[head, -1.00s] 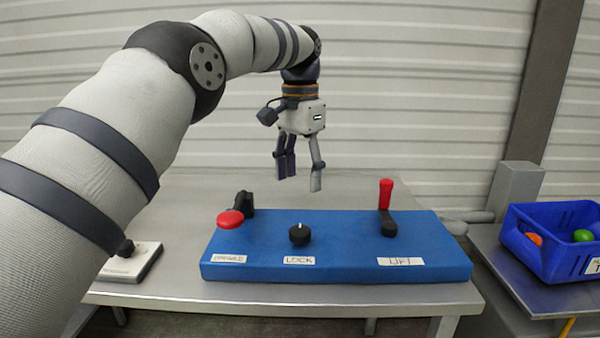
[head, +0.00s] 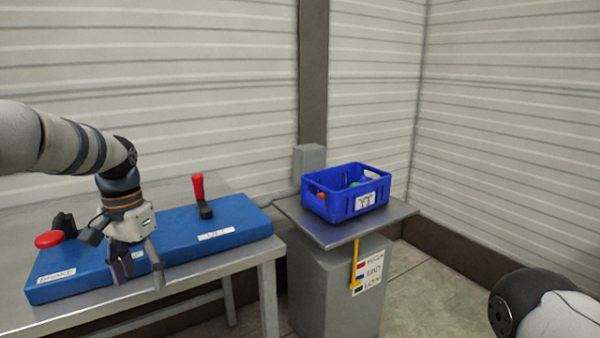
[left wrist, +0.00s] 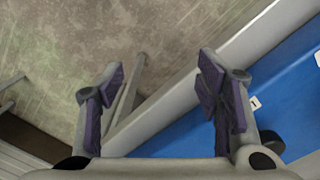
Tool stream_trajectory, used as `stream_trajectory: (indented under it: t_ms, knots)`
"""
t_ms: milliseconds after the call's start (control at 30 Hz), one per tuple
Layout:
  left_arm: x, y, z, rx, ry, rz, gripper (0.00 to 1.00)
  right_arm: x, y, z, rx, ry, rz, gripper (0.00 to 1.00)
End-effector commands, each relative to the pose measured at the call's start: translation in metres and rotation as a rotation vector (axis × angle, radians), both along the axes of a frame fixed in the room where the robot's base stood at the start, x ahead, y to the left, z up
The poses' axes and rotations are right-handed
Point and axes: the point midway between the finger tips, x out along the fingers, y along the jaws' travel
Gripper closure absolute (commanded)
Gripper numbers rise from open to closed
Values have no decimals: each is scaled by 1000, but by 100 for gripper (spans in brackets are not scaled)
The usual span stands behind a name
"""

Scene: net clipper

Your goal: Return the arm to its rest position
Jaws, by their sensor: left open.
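My left gripper (head: 140,272) hangs pointing down at the front edge of the blue control panel (head: 232,238), fingers apart and nothing between them. In the left wrist view my left gripper (left wrist: 160,72) is open above the floor and the table's front edge. The panel also shows there (left wrist: 285,85). On the panel, a red-handled lever (head: 198,188) stands upright behind the LIFT label, and a red brake knob (head: 49,239) sits at the left. The LOCK knob is hidden behind my gripper. My right gripper is out of view; part of my right arm shows at lower right.
The panel lies on a grey metal table (head: 215,268). To its right, a grey pedestal (head: 340,300) carries a blue crate (head: 345,205) with coloured balls inside. Corrugated walls stand behind. The floor between pedestal and right arm looks clear.

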Motion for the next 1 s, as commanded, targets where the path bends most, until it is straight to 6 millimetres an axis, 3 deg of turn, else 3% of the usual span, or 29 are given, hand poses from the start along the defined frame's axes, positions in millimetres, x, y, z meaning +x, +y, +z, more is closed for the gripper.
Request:
stream_trajectory:
  t_ms: [33,167,200,267,300,367,400,500,600,700,800,1000]
  knots:
    - [-11,-8,-38,-4,25,3,41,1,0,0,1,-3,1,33]
    - [-55,-29,-136,-18,56,27,41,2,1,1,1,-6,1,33]
    - [-77,-37,-167,-23,67,41,41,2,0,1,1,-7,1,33]
    - [-118,-47,-210,-29,85,65,41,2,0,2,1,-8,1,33]
    - [-149,-53,-235,-32,96,83,41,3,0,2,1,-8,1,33]
    - [-201,-62,-265,-33,118,115,41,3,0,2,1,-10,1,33]
    - [-237,-66,-280,-30,129,138,41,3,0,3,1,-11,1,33]
    - [-328,-73,-296,-17,157,196,41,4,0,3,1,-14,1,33]
    - [-402,-74,-289,3,178,244,41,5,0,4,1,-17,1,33]
    - [-444,-74,-275,22,185,272,41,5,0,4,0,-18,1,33]
    - [-461,-73,-266,30,185,285,41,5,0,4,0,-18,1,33]
    - [-463,-73,-265,32,185,287,41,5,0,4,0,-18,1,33]
